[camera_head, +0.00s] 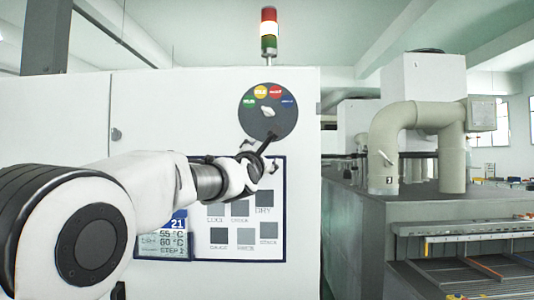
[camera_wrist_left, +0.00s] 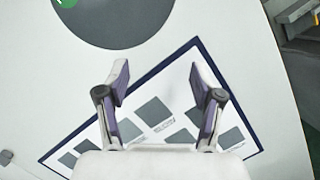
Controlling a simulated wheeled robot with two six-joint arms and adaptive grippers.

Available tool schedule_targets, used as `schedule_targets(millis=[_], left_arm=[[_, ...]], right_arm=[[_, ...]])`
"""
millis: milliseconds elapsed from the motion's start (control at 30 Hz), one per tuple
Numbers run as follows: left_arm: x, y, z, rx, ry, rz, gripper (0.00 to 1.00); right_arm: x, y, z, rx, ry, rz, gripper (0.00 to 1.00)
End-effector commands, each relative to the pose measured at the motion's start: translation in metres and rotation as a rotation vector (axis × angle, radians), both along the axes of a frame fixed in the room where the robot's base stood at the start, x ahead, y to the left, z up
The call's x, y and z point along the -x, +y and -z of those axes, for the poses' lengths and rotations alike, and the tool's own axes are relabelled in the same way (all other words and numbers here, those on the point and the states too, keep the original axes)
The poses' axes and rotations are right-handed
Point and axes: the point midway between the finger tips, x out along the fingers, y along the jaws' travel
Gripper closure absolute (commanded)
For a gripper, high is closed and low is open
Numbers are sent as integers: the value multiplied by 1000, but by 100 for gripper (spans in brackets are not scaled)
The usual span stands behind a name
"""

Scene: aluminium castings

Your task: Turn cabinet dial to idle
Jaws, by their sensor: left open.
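The cabinet dial (camera_head: 285,123) is a dark grey disc on the white cabinet front, with green, yellow, red and blue labels along its upper part. A small white knob (camera_head: 267,112) sits at its middle; the label words and where the knob points are too small to tell surely. My left gripper (camera_head: 266,152) is open and empty just below the dial, in front of the panel's top edge. In the left wrist view, its two fingers (camera_wrist_left: 160,82) are spread, and part of the dial disc (camera_wrist_left: 115,22) shows beyond them, with the knob out of frame. My right gripper is not in view.
A blue-framed panel (camera_head: 281,215) with grey squares and a temperature display (camera_head: 164,243) is below the dial. A red, yellow-white and green signal light (camera_head: 268,30) stands on top. To the right are a pipe (camera_head: 390,140) and a grey machine (camera_head: 355,215).

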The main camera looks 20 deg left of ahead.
Motion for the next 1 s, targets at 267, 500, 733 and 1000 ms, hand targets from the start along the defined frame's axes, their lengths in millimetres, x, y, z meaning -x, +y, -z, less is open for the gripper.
schedule_targets(millis=[267,500,733,1000], left_arm=[[23,-5,-94,156,-124,56,33],[-16,-2,-112,154,-122,54,33],[-41,0,-115,152,-122,53,33],[-44,0,-111,151,-122,53,33]], right_arm=[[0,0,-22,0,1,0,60],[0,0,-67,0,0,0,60],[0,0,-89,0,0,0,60],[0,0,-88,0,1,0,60]])
